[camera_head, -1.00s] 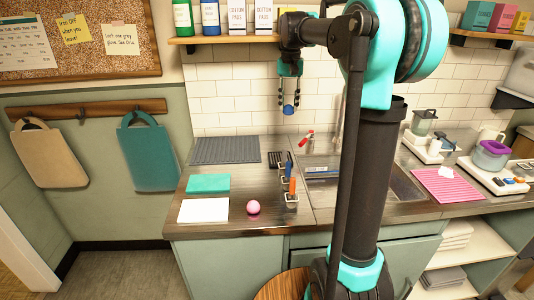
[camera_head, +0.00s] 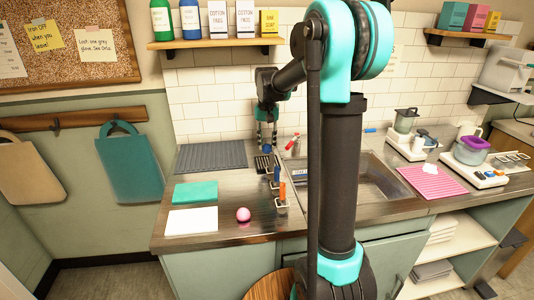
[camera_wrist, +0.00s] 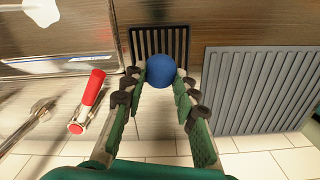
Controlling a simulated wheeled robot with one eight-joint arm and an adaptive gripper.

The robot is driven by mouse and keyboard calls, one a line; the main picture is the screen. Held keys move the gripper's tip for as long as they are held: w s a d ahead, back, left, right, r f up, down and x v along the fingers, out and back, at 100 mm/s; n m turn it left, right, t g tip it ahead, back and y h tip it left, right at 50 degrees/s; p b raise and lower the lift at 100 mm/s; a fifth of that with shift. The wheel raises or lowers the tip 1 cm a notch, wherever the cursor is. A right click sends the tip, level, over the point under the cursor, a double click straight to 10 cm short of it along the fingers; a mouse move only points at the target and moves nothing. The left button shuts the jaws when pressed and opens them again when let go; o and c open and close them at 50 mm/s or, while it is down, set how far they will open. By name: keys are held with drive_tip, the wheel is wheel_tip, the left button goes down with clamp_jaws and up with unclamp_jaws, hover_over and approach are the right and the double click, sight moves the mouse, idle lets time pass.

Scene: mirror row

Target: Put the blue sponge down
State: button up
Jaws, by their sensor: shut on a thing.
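The blue sponge (camera_wrist: 160,71) is a round ball held between the fingertips of my gripper (camera_wrist: 159,82) in the wrist view. My gripper is shut on it from both sides. Behind the sponge in that view is a small black slatted rack (camera_wrist: 176,44), and the sponge overlaps its edge. In the head view my gripper (camera_head: 267,143) hangs low, close to the same rack (camera_head: 262,164) on the counter. I cannot tell whether the sponge touches the rack.
A grey ribbed mat (camera_head: 211,155) lies left of the rack. A red-handled tap (camera_wrist: 91,93) and the sink (camera_head: 345,178) are on the other side. Holders with upright tools (camera_head: 281,203), a pink ball (camera_head: 243,214), a teal cloth (camera_head: 195,192) and a white sheet (camera_head: 191,221) stand nearer the front.

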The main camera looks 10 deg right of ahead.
sight(267, 153)
drive_tip(key=shift+f, duration=2.2)
drive_tip(key=o, duration=1.1)
drive_tip(key=shift+f, duration=0.1)
wheel_tip(267, 153, up, 12)
drive_tip(key=shift+r, duration=0.15)
